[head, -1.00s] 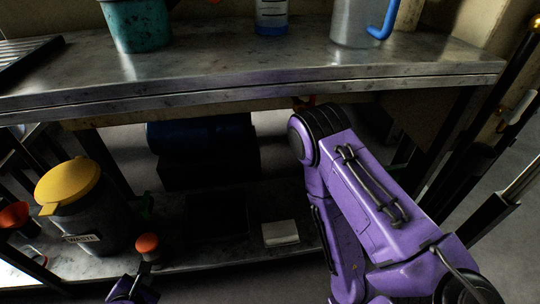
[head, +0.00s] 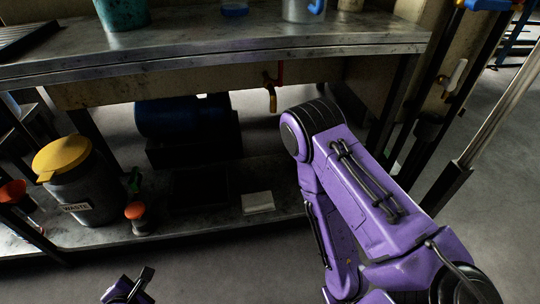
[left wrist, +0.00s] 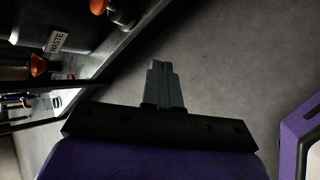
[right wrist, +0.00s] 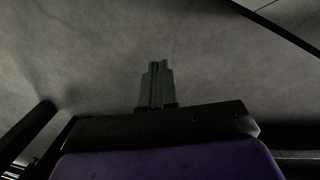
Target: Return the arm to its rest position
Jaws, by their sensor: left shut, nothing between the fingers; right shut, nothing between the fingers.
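My purple right arm reaches down at the right of the head view, and its gripper is out of that view. The right wrist view shows the right gripper (right wrist: 156,84), shut and empty, over bare grey floor. My left gripper (head: 140,283) shows at the bottom edge of the head view, in front of the bench's lower shelf. In the left wrist view the left gripper (left wrist: 160,82) is shut and empty over the floor, with the shelf edge beyond it to the left.
A metal bench (head: 330,50) spans the top, carrying a teal pot (head: 122,14) and clear vessels. On the lower shelf stand a grey waste bin (head: 85,195) with a yellow lid, a red-topped item (head: 136,212) and a white block (head: 257,202). Floor (head: 215,280) in front is clear.

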